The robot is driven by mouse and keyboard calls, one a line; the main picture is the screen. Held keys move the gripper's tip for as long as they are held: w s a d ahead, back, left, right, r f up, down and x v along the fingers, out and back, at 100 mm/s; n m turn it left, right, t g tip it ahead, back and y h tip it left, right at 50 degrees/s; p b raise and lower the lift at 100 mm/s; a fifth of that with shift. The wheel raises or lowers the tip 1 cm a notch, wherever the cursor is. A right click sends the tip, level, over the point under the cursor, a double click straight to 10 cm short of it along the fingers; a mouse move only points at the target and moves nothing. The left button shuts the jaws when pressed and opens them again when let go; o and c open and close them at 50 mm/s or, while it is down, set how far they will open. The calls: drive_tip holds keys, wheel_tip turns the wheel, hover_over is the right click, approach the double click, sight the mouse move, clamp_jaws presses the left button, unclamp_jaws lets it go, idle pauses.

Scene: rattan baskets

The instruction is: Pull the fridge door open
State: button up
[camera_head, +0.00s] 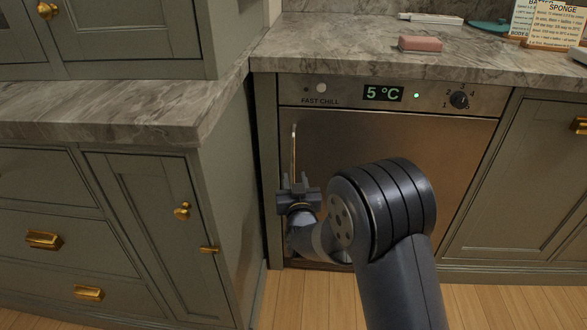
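The fridge (430,160) is a stainless steel unit under the counter. Its door looks shut, flush below a control panel (335,92) that reads 5 °C. A thin vertical handle (294,145) runs along the door's left side. My gripper (295,181) is at the handle's lower visible part, pointing at the door. Its two small fingers stand apart, one on each side of the handle's line. I cannot tell whether they touch it. The handle's lower end is hidden behind my gripper, and my arm covers the lower middle of the door.
Green cabinets (165,230) with brass knobs stand close on the left, their side panel near my gripper. Another cabinet (530,180) is on the right. A pink block (420,44) lies on the stone countertop (345,45). Wooden floor (300,300) is clear before the fridge.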

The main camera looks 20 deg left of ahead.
sight(293, 168)
drive_tip(key=shift+b+x, duration=0.6)
drive_tip(key=shift+x, duration=2.6)
clamp_jaws()
